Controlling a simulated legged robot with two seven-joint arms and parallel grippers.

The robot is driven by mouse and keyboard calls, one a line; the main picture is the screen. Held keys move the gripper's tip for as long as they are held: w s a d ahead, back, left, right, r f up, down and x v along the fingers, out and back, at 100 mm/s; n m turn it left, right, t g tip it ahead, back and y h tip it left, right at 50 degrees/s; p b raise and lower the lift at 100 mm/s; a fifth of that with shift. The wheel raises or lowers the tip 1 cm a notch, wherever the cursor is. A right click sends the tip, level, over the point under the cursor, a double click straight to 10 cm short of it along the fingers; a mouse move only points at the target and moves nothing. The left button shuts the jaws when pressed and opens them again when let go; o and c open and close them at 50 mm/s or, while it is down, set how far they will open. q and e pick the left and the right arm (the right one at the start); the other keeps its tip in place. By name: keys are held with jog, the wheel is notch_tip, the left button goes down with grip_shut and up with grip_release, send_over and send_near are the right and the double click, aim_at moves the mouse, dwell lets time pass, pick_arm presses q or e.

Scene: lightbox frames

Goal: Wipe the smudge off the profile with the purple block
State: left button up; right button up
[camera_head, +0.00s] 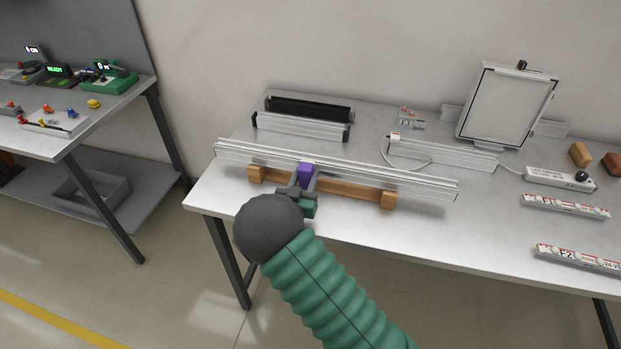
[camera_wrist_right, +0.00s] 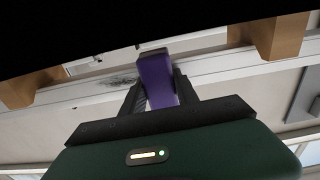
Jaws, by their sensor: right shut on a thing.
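The purple block (camera_head: 306,172) is held between the fingers of my right gripper (camera_head: 299,188), which is shut on it. In the right wrist view, the block (camera_wrist_right: 156,80) stands between the two dark fingers (camera_wrist_right: 160,98), against or very close to the profile; contact cannot be told for sure. The long silver profile (camera_head: 400,183) rests on wooden supports on the table. A dark smudge (camera_wrist_right: 117,81) shows on the profile in the right wrist view, just left of the block. The smudge cannot be made out in the head view. My left gripper is not in view.
Wooden blocks (camera_head: 387,199) and a wooden bar sit under the profile's near side. Behind are a black-and-silver rail (camera_head: 300,122), a light frame (camera_head: 507,104) and a cable (camera_head: 405,164). Labelled strips (camera_head: 565,206) lie at the right. The table's front left is clear.

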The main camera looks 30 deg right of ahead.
jog(key=shift+s+a, duration=0.25)
jog(key=shift+p+v, duration=0.55)
jog(key=shift+v, duration=2.1)
jog(key=shift+v, duration=1)
jog(key=shift+s+a, duration=0.35)
jog(key=shift+a, duration=0.05)
jog(key=shift+w+d, duration=0.1)
jog(key=shift+d, duration=0.05)
jog(key=shift+b+x, duration=0.3)
jog(key=shift+x, duration=3.1)
